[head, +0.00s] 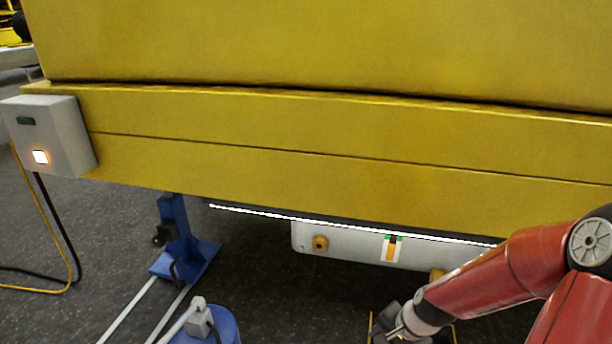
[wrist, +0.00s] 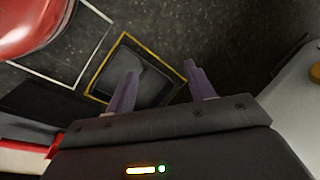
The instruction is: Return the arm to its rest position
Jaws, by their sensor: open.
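My red arm (head: 500,275) reaches in from the right of the head view, below the yellow boom (head: 300,135). Its end points down and left at the bottom edge, where the gripper's fingers cannot be made out. In the wrist view my gripper (wrist: 160,90) is open, with two purple-grey fingers apart and nothing between them. Beyond the fingers a dark tray (wrist: 140,72) with a yellow border lies on the floor.
A white box (head: 345,247) with an orange knob hangs under the boom, left of my arm. A blue stand (head: 182,245) is at lower left. A grey box (head: 48,135) with a lit button and cables is on the boom's left end. Dark floor (head: 90,225) is open at left.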

